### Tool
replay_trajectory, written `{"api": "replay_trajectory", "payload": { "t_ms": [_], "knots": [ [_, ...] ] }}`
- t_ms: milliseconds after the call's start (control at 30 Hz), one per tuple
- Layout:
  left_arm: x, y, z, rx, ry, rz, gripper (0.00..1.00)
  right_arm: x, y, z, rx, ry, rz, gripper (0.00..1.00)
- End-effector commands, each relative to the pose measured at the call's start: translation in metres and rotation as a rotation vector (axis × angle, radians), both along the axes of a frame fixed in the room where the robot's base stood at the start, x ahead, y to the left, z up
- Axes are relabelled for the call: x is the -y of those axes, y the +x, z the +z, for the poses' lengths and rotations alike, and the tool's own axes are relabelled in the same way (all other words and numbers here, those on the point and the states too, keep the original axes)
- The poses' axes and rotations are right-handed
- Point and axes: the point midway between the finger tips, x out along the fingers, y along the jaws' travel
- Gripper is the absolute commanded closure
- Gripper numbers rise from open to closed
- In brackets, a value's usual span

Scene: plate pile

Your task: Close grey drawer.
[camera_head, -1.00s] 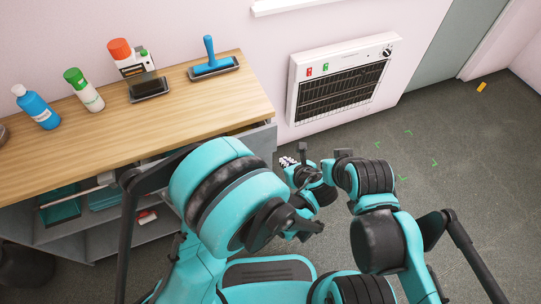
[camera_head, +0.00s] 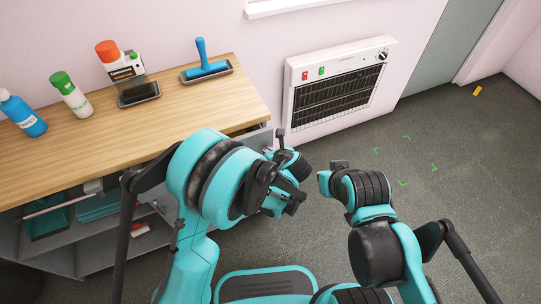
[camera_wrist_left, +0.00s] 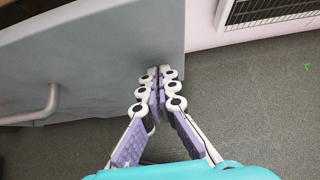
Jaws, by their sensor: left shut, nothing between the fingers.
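The grey drawer front (camera_wrist_left: 110,50) fills the upper left of the left wrist view as a flat grey panel, with a bar handle (camera_wrist_left: 42,108) at far left. In the head view a bit of the grey drawer (camera_head: 258,140) shows past the wooden top's right corner, mostly hidden by my left arm; it appears to stick out. My left gripper (camera_wrist_left: 160,75) is shut and empty, its fingertips overlapping the panel's right edge; I cannot tell whether they touch. My right gripper's fingers do not show.
The wooden top (camera_head: 190,110) carries a blue bottle (camera_head: 24,115), a green-capped bottle (camera_head: 70,94), a red-topped dispenser (camera_head: 121,65) and a blue-handled tool (camera_head: 205,62). A wall heater (camera_head: 340,85) is behind.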

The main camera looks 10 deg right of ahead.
Motion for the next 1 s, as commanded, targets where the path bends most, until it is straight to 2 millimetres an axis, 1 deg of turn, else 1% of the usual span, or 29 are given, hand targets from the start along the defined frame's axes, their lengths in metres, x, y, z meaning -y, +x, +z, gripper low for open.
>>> {"api": "replay_trajectory", "payload": {
  "t_ms": [267, 367, 500, 600, 1000],
  "knots": [
    [-0.001, 0.002, 0.0, 0.0, -0.001, 0.001, 1.0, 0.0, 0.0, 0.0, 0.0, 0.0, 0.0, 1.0],
    [-0.005, 0.013, -0.001, -0.001, -0.001, 0.003, 1.0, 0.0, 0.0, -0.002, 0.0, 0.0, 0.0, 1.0],
    [-0.013, 0.038, -0.001, 0.0, -0.001, 0.005, 1.0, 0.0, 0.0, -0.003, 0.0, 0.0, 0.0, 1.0],
    [-0.016, 0.05, 0.0, 0.001, 0.0, 0.002, 1.0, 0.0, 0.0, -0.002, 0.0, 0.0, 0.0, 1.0],
    [-0.017, 0.053, 0.002, 0.007, 0.002, 0.0, 1.0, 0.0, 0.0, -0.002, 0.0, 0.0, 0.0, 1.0]
  ]
}}
